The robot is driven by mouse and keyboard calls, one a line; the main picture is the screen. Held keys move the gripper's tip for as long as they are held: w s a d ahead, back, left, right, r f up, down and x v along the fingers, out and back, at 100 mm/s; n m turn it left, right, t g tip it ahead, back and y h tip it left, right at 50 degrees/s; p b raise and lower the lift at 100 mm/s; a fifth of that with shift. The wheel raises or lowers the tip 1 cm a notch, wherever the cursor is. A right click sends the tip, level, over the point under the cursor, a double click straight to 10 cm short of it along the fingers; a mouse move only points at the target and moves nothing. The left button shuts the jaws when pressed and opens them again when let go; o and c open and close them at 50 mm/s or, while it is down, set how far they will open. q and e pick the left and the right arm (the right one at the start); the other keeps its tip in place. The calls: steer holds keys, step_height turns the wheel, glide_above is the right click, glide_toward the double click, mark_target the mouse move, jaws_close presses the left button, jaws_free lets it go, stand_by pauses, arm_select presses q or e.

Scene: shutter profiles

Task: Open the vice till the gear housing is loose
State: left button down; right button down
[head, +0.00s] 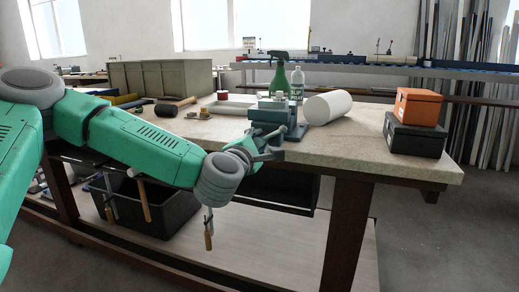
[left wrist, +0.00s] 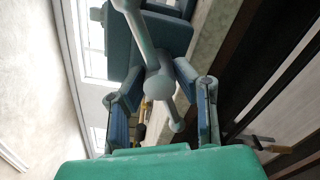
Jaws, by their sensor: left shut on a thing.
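The grey-green vice (head: 268,114) stands at the front edge of the workbench. It also shows in the left wrist view (left wrist: 165,35) as a blue-grey body. Its pale handle bar (left wrist: 138,30) runs slantwise through the round screw head (left wrist: 158,83), with a ball at each end. My left gripper (head: 265,146) is at the vice's front, shut on the handle at the screw head, one finger on each side. In the left wrist view the gripper (left wrist: 160,90) surrounds the screw head. I cannot clearly make out the gear housing at the jaws. My right gripper is not in view.
On the workbench (head: 360,160), a white roll (head: 328,107) lies right of the vice. A green spray bottle (head: 279,78) and a clear bottle (head: 297,82) stand behind. An orange box (head: 418,106) sits on a dark box (head: 413,136). A mallet (head: 168,109) lies left.

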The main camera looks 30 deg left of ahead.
arm_select(q)
steer(key=shift+d+f+n+b, duration=0.1)
steer(key=shift+f+n+b, duration=0.25)
steer(key=shift+n+b, duration=0.6)
steer(key=shift+n, duration=0.85)
stand_by(0.5)
steer(key=c, duration=1.3)
jaws_free()
steer(key=shift+r, duration=0.1)
steer(key=shift+c, duration=0.2)
steer(key=shift+o, duration=0.2)
steer(key=shift+r, duration=0.1)
steer(key=shift+s, duration=0.1)
